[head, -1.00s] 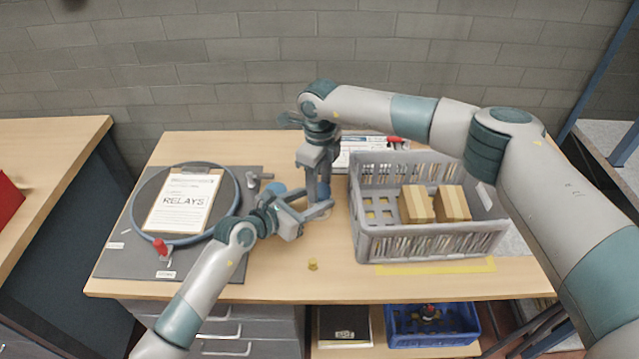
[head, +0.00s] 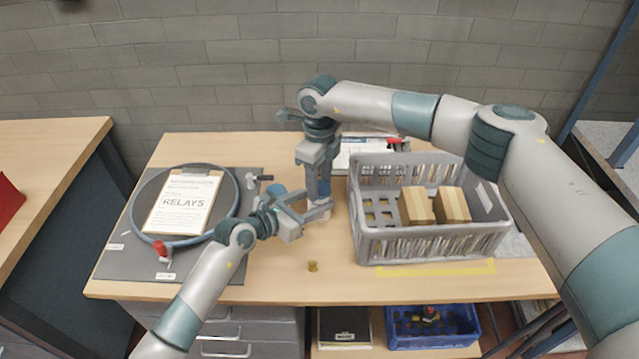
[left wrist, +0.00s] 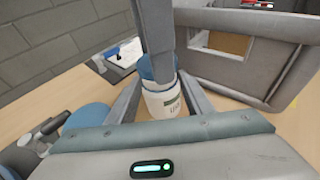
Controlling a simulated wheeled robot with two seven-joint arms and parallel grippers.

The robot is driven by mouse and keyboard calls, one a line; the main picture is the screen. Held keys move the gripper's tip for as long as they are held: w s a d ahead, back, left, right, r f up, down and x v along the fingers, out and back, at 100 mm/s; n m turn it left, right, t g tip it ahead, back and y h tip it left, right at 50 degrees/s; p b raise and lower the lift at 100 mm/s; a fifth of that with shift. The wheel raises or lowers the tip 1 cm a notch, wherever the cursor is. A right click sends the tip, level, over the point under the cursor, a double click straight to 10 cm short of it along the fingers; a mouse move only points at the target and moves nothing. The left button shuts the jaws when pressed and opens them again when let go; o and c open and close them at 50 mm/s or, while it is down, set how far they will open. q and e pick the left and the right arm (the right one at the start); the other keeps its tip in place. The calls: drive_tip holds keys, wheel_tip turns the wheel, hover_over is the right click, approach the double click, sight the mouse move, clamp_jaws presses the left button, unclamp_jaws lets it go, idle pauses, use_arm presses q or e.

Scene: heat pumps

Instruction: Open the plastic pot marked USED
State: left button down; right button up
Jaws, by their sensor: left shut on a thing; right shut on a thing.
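The white plastic pot (left wrist: 166,104) stands upright between the fingers of my left gripper in the left wrist view. Its label is partly readable as "US". A blue lid (left wrist: 146,68) shows at its top, partly hidden by my right gripper. My left gripper (head: 322,209) is shut on the pot's body from the left side. My right gripper (head: 320,190) points straight down from above and is shut on the lid. In the head view the grippers hide most of the pot. I cannot tell whether the lid is loose on the pot.
A grey crate (head: 362,247) with cardboard boxes (head: 452,204) stands close on the right. A board with a RELAYS sheet (head: 184,205) lies left. A blue round thing (head: 277,189) is beside my left gripper. A small brass piece (head: 313,266) lies in front. The front middle is mostly clear.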

sight(320, 188)
drive_tip(key=shift+r, duration=0.55)
drive_tip(key=shift+r, duration=1.95)
use_arm(q)
drive_tip(key=c, duration=0.8)
unclamp_jaws()
drive_tip(key=b+v, duration=0.1)
drive_tip(key=v, duration=1.1)
drive_tip(key=shift+b, duration=0.4)
use_arm(e)
drive_tip(key=shift+f, duration=0.95)
